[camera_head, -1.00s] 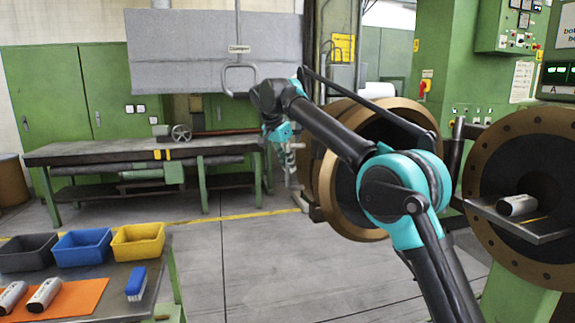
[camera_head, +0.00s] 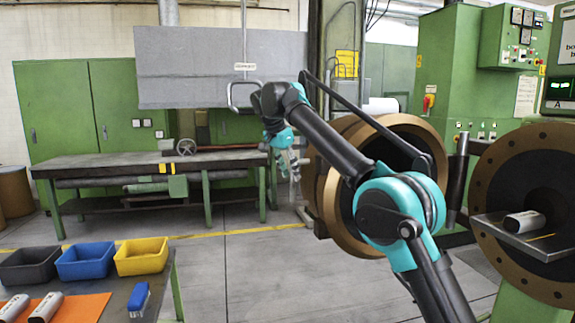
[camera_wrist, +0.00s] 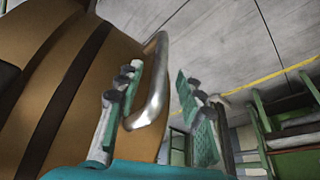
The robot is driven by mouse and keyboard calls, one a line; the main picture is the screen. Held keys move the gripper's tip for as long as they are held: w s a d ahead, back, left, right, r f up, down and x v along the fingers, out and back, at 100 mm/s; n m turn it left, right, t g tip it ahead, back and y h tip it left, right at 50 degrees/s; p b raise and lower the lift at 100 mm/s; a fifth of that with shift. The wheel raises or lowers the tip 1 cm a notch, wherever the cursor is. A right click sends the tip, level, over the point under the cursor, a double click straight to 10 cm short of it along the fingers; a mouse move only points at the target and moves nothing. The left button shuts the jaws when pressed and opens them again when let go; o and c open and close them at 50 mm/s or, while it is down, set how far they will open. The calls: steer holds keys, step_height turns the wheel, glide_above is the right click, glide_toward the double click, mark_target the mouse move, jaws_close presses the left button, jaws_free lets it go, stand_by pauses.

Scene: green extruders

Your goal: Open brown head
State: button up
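The brown head (camera_head: 325,190) is a thick round brown ring beside the green machine, partly behind my arm in the head view. In the wrist view its brown side (camera_wrist: 95,75) fills the left, with a curved metal handle (camera_wrist: 157,90) standing out from it. My gripper (camera_head: 291,166) is just left of the head. In the wrist view my gripper (camera_wrist: 160,112) has its fingers spread, one on each side of the handle's lower end as seen. The handle looks nearer the left finger; I cannot tell whether they touch. Nothing is clamped.
A second brown flange (camera_head: 515,165) at the right has a shelf with a grey-white cylinder (camera_head: 524,221). A workbench (camera_head: 150,162) stands at the back left. A front table holds black, blue and yellow bins (camera_head: 141,256). Bare floor (camera_head: 270,260) lies between.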

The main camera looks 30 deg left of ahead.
steer(key=shift+v, duration=1.95)
